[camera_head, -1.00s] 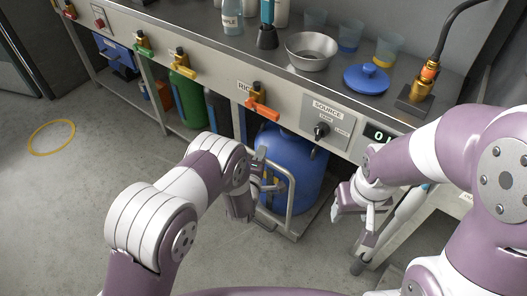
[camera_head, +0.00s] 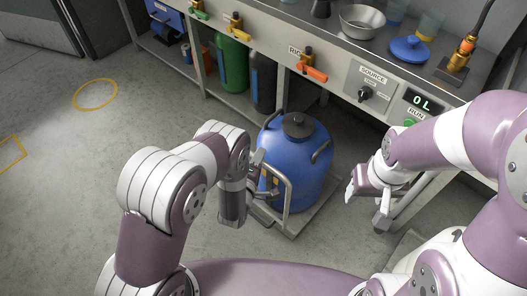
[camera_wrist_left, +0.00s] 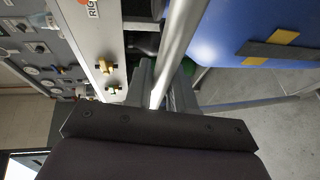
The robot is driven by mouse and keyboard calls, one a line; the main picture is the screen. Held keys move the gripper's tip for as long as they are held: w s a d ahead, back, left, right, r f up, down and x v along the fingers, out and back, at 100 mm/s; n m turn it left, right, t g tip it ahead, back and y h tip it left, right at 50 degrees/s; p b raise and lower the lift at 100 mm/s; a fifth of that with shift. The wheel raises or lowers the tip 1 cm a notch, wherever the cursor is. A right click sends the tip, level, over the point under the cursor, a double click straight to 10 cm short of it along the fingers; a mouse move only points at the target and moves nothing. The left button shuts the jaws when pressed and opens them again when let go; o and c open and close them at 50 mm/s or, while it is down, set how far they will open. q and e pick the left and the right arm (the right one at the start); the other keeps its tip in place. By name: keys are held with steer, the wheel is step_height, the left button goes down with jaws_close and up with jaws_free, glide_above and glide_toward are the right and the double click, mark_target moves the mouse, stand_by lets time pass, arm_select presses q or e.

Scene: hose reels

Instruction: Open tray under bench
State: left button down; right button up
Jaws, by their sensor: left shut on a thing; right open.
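The tray (camera_head: 297,224) is a low grey platform on the floor in front of the bench, with a raised metal handle (camera_head: 289,195) at its near side. A blue drum (camera_head: 305,150) with a dark cap stands upright on it. My left gripper (camera_head: 262,187) is shut on the handle. In the left wrist view the handle bar (camera_wrist_left: 182,42) runs between the fingers (camera_wrist_left: 160,92), with the blue drum (camera_wrist_left: 270,32) beside it. The exact finger contact is partly hidden in the head view. My right gripper (camera_head: 365,193) is open and empty, right of the drum.
The bench (camera_head: 335,72) has valves, a source panel (camera_head: 372,85), a metal bowl (camera_head: 362,20) and a blue lid (camera_head: 409,48). A green cylinder (camera_head: 232,62) and a dark one (camera_head: 262,84) stand on the lower shelf. Floor at left, with yellow markings (camera_head: 95,94), is clear.

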arm_select(q)
steer(key=shift+s+a, duration=0.4)
steer(key=shift+s, duration=0.15)
steer(key=c, duration=1.1)
jaws_free()
steer(key=shift+o, duration=0.2)
steer(key=p+v, duration=0.3)
steer(key=v, duration=0.9)
steer(key=shift+s, duration=0.3)
